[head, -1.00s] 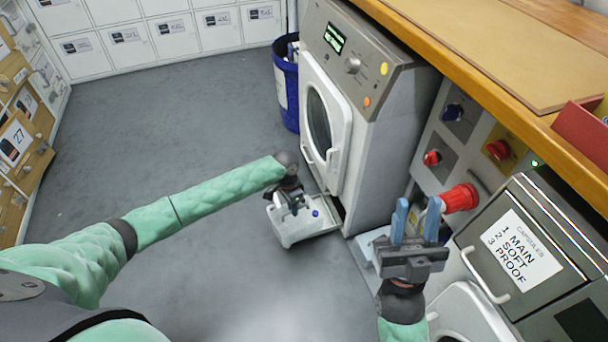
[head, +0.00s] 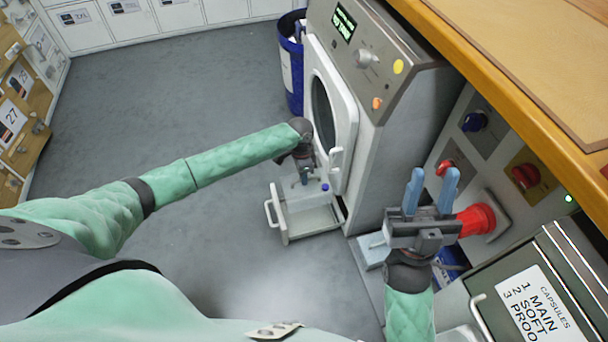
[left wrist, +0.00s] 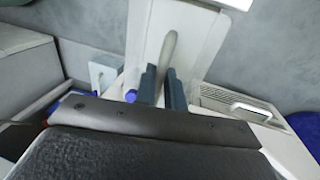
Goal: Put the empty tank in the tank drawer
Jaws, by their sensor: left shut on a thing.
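My left gripper (head: 304,176) is shut on the grip of the pale tank, which has a blue cap (head: 324,187). In the left wrist view the gripper (left wrist: 161,88) has a pale bar between its fingers, with the blue cap (left wrist: 131,95) beside them. The tank drawer (head: 277,232) stands pulled out at the foot of the white machine, its handle facing left. The tank is over or partly inside the drawer; its lower edge is hard to make out. My right gripper (head: 431,192) is open, blue fingers up and apart, holding nothing.
The white machine (head: 400,130) has its round door (head: 325,105) just above the drawer. A blue bin (head: 291,70) stands behind it. Red knobs (head: 478,220) and a capsule unit (head: 510,290) are near my right gripper. The grey floor (head: 150,110) to the left is clear.

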